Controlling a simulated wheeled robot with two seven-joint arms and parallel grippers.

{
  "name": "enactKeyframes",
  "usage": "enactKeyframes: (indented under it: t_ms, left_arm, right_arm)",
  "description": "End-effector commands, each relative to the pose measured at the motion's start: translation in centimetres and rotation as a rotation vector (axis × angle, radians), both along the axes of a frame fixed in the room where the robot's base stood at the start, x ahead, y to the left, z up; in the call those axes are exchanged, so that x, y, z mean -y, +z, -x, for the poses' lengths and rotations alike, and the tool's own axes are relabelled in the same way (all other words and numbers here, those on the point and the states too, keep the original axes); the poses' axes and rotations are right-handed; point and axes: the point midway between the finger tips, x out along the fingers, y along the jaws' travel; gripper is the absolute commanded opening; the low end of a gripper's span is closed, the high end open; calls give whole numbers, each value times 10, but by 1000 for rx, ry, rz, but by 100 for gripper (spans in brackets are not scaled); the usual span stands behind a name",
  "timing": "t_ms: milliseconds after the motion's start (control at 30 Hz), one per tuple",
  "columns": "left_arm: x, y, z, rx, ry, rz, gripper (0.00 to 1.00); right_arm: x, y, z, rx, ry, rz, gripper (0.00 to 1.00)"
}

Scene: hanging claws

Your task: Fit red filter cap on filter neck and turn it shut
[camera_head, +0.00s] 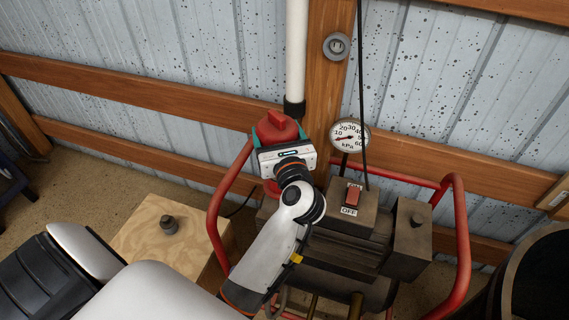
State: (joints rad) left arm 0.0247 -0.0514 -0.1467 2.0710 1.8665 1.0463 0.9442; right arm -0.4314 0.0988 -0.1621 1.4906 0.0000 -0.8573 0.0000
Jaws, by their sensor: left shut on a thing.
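The red filter cap (277,129) has a raised grip bar on top and shows just beyond my left gripper. My left gripper (276,137) is shut on the cap, with a teal finger at each side of it. The cap is at the left end of the pump, below the white pipe. A bit of red (270,187) shows under the gripper. The filter neck is hidden behind the cap and gripper, so I cannot tell whether the cap is seated. My right gripper is not in view.
The pump (345,240) stands in a red tube frame (462,235), with a red switch (353,195) and a kPa gauge (349,136). A black hose (362,90) hangs down. A wooden box (135,235) bears a small dark fitting (169,225). A black bin (540,275) stands at right.

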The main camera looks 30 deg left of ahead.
Motion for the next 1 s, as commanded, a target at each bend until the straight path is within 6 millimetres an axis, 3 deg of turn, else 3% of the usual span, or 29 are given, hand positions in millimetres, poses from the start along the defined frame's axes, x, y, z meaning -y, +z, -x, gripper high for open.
enactKeyframes:
  t_ms: [33,200,500,700,1000]
  left_arm:
    - [-5,-13,-9,6,67,3,51]
    - [-16,-15,-23,6,296,1,51]
    - [-15,-5,-28,2,546,0,51]
    - [-13,0,-27,0,588,-2,51]
    - [-13,0,-27,-1,586,-3,51]
  right_arm:
    - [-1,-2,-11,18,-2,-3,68]
    - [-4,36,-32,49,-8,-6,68]
    - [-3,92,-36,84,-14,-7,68]
    - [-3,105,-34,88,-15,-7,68]
    - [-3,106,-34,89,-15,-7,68]
